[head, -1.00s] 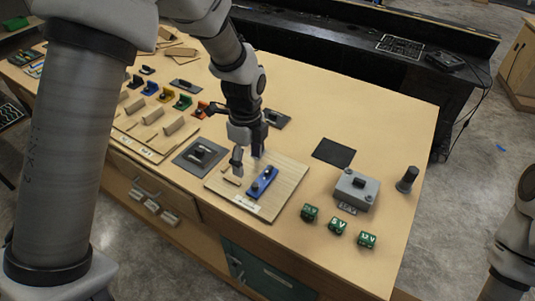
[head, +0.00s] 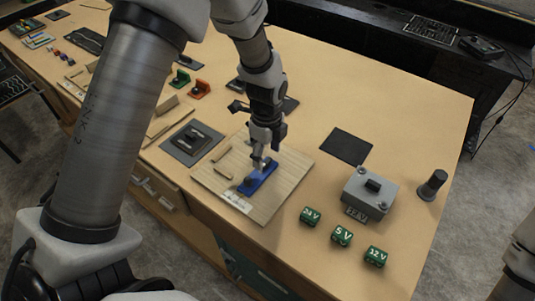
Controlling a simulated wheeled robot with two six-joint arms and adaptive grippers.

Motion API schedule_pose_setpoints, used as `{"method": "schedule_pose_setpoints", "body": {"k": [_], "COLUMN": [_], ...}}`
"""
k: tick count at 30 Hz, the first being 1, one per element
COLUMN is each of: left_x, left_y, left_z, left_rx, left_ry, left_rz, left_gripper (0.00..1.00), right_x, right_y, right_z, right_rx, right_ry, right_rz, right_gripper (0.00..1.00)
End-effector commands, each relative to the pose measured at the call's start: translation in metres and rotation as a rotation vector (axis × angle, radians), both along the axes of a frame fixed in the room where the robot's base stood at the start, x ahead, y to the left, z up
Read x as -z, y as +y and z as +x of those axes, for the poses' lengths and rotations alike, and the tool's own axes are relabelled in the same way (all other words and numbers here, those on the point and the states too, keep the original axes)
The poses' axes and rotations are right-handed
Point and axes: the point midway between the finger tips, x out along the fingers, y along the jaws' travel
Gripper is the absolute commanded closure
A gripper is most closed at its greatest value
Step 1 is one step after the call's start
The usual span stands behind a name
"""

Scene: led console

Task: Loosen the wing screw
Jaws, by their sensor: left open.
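A blue bar (head: 262,178) lies on a light wooden board (head: 285,188) with a white label at its front edge. A small dark fitting (head: 248,182) sits on the bar's near end; it is too small for me to tell whether it is the wing screw. My left gripper (head: 260,164) points down, open, right over the bar. Its fingers hide the bar's far part, and I cannot tell whether they touch it. My right gripper is out of view.
A grey box (head: 368,195), a dark cylinder (head: 432,186) and green voltage blocks (head: 341,236) stand right of the board. A dark plate with a black part (head: 193,143) lies left. A bare black mat (head: 347,147) lies behind. The far right table top is clear.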

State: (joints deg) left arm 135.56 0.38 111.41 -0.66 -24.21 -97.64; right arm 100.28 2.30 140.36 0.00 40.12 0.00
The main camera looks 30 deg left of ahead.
Motion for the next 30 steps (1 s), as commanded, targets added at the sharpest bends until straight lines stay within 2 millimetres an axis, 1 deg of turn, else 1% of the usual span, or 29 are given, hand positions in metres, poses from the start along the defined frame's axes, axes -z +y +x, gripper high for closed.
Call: {"method": "schedule_pose_setpoints", "body": {"k": [1,4,11,14,15,16,17,24,30], "left_x": [0.005,0.015,0.018,0.018,0.018,0.018,0.018,0.017,0.017], "left_y": [0.000,0.000,0.000,0.000,0.000,0.000,0.000,0.000,0.000], "left_z": [-0.001,0.000,0.000,0.000,0.000,0.000,0.000,0.000,0.000], "left_rx": [0.000,0.000,0.000,0.000,0.000,0.000,0.000,-0.005,-0.049], "left_ry": [0.003,0.001,-0.001,-0.001,-0.001,-0.001,-0.001,-0.001,-0.001], "left_rz": [0.000,0.000,0.000,0.000,0.000,0.000,0.000,0.000,0.000], "left_gripper": [0.33,0.33,0.33,0.65,0.79,0.90,0.94,0.94,0.94], "right_x": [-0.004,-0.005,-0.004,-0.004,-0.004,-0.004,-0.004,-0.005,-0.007], "right_y": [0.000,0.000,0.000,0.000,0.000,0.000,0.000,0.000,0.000], "right_z": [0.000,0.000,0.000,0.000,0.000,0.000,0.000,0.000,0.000], "right_rx": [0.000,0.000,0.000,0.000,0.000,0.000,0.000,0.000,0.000], "right_ry": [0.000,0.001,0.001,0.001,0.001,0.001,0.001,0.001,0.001], "right_rz": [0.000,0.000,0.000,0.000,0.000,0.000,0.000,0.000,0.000], "right_gripper": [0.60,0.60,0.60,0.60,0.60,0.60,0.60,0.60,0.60]}}
